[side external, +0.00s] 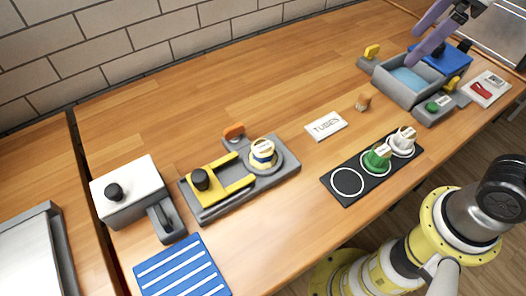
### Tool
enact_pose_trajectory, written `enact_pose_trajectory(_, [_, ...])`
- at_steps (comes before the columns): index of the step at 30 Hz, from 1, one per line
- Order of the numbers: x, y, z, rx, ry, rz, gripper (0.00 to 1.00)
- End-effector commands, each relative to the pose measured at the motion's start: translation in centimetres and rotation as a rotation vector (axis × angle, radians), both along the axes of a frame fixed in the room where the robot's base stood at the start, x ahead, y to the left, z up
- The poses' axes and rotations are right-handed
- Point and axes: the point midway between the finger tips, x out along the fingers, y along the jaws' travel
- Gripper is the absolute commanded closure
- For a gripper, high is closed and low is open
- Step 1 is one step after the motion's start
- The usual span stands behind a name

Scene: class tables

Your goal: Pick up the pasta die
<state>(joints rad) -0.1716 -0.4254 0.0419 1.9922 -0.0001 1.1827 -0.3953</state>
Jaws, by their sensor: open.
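Several knobbed, die-like pieces show, and I cannot tell for sure which is the pasta die. A green one (377,158) and a white one (402,142) stand upright in two places of a black rack (338,200), with pale labels on top. The rack's front-left ringed place is empty. A yellow, white and dark banded one (263,154) sits in a round seat of a grey station (222,207). A white card (326,126) reads "TUBES". My gripper (417,46), with purple fingers, is open at the top right, above a grey bin and apart from these pieces.
The grey bin (381,84) has a light blue inside. A white box (126,188) with a black knob and a blue striped mat (182,270) lie left. The table's back middle is clear.

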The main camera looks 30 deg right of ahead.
Motion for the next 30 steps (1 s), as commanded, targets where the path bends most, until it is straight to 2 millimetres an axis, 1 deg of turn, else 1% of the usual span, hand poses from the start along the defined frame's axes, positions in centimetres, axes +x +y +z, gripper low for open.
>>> enact_pose_trajectory(1, [1.9, 1.7, 0.4, -0.017, 0.032, 0.08, 0.14])
enact_pose_trajectory(2, [2.8, 2.6, 0.5, -0.027, 0.048, 0.123, 0.14])
enact_pose_trajectory(3, [3.9, 3.9, 0.7, -0.04, 0.069, 0.18, 0.14])
enact_pose_trajectory(5, [5.6, 6.1, 0.6, -0.058, 0.1, 0.264, 0.14])
enact_pose_trajectory(6, [6.6, 7.7, 0.4, -0.07, 0.12, 0.319, 0.14])
enact_pose_trajectory(8, [7.9, 10.3, -0.2, -0.088, 0.152, 0.396, 0.14])
enact_pose_trajectory(9, [8.7, 12.0, -0.7, -0.1, 0.173, 0.443, 0.14])
enact_pose_trajectory(11, [9.5, 14.6, -1.8, -0.115, 0.202, 0.507, 0.14])
enact_pose_trajectory(12, [9.9, 16.3, -2.5, -0.125, 0.219, 0.541, 0.14])
enact_pose_trajectory(15, [10.2, 19.7, -4.6, -0.145, 0.256, 0.607, 0.14])
enact_pose_trajectory(16, [10.2, 20.5, -5.2, -0.151, 0.266, 0.623, 0.14])
enact_pose_trajectory(18, [9.8, 21.9, -6.5, -0.165, 0.292, 0.653, 0.14])
enact_pose_trajectory(21, [9.1, 23.0, -7.7, -0.177, 0.314, 0.681, 0.14])
enact_pose_trajectory(23, [9.0, 23.2, -8.1, -0.178, 0.313, 0.686, 0.14])
enact_pose_trajectory(26, [8.9, 23.1, -9.5, -0.178, 0.316, 0.685, 0.14])
enact_pose_trajectory(30, [8.9, 23.1, -12.2, -0.178, 0.317, 0.684, 0.14])
